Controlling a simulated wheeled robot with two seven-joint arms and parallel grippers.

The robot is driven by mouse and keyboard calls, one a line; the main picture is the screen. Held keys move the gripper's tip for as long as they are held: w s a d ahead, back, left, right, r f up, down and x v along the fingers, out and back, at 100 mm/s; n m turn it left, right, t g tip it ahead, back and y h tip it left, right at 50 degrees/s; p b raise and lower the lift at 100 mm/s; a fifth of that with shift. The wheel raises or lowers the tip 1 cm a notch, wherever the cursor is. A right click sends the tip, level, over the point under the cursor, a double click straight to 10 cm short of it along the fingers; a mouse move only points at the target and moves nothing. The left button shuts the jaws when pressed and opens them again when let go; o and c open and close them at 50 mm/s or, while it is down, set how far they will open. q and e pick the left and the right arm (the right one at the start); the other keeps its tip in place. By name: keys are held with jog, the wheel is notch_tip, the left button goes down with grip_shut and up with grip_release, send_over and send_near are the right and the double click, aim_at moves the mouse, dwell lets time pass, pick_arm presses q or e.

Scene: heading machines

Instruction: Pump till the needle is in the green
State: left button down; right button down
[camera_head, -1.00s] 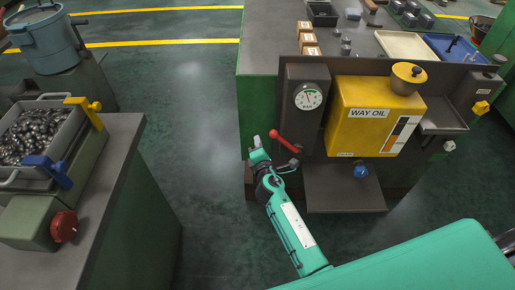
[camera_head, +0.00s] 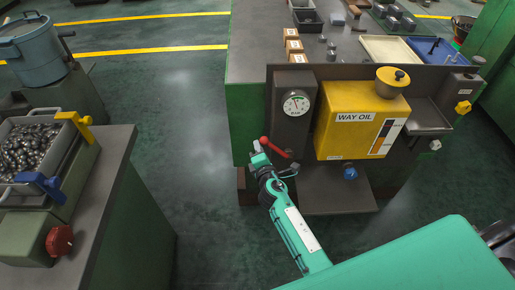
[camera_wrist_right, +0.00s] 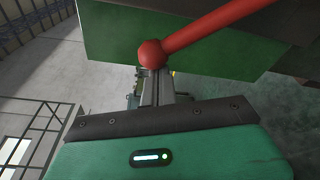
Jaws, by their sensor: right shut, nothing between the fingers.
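The pump lever (camera_head: 277,148) is a red handle with a ball end, low on the dark panel beside the yellow WAY OIL tank (camera_head: 350,135). The round white gauge (camera_head: 296,103) is above it. Its needle points upward, slightly left; the green zone is too small to read. My right gripper (camera_head: 257,147) is shut and empty, just left of the lever's ball end. In the right wrist view the red ball (camera_wrist_right: 151,54) sits right at the fingertips (camera_wrist_right: 155,75); I cannot tell whether they touch. My left gripper is out of view.
A dark shelf (camera_head: 335,190) with a blue knob (camera_head: 350,173) juts out below the tank. A bench (camera_head: 115,165) on the left holds a bin of dark parts (camera_head: 30,148). Open green floor (camera_head: 190,120) lies between bench and machine.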

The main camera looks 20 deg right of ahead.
jog(key=shift+s+d+r+m, duration=0.3)
jog(key=shift+d+r+m, duration=0.6)
jog(key=shift+r, duration=0.05)
jog(key=d+r+m, duration=0.1)
jog(key=s+d+r+m, duration=0.1)
jog(key=d+m, duration=0.1)
jog(key=d+r+m+t, duration=0.1)
jog(key=d, duration=0.1)
jog(key=shift+s+m+b, duration=0.2)
jog(key=shift+m+b, duration=0.1)
jog(key=shift+b, duration=0.05)
jog(key=shift+s+d+r+m, duration=0.2)
jog(key=shift+s+d+m, duration=0.05)
jog(key=shift+d+m, duration=0.5)
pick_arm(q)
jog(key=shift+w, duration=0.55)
pick_arm(e)
jog(key=shift+s+d+m, duration=0.1)
jog(key=shift+d+m, duration=0.15)
jog(key=shift+d, duration=0.15)
jog(key=shift+r, duration=0.1)
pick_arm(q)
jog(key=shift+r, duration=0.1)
